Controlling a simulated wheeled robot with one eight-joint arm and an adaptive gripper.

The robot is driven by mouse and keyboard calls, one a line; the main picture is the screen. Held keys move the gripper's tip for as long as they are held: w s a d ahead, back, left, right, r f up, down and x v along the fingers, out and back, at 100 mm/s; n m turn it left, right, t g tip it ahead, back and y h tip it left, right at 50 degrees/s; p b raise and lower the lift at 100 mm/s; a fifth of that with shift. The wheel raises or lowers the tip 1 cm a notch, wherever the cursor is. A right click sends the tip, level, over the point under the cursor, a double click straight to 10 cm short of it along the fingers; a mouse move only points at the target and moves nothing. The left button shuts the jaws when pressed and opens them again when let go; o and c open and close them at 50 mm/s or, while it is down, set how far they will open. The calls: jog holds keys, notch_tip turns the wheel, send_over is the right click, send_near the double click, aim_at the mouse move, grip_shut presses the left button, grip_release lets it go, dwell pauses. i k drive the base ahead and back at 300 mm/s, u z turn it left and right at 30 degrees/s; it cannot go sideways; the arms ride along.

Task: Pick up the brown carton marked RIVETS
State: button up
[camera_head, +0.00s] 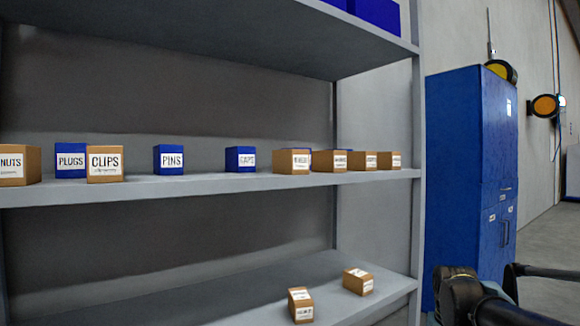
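I cannot read RIVETS on any box. Two more brown cartons, one nearer (300,294) and one farther back (356,273), lie on the lower shelf, labels unclear. Black parts of my arm show at the lower right; no gripper fingers are visible.
Blue boxes stand among the cartons: PLUGS (71,147), PINS (168,150) and CAPS (240,149). The grey middle shelf (210,184) has free gaps around PINS. The upper shelf (230,40) overhangs it. A blue cabinet (465,165) stands right of the rack.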

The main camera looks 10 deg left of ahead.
aim_at(289, 162)
jog(key=u, duration=2.4)
jog(key=k, duration=1.15)
jog(key=z, duration=1.3)
jog(key=i, duration=0.5)
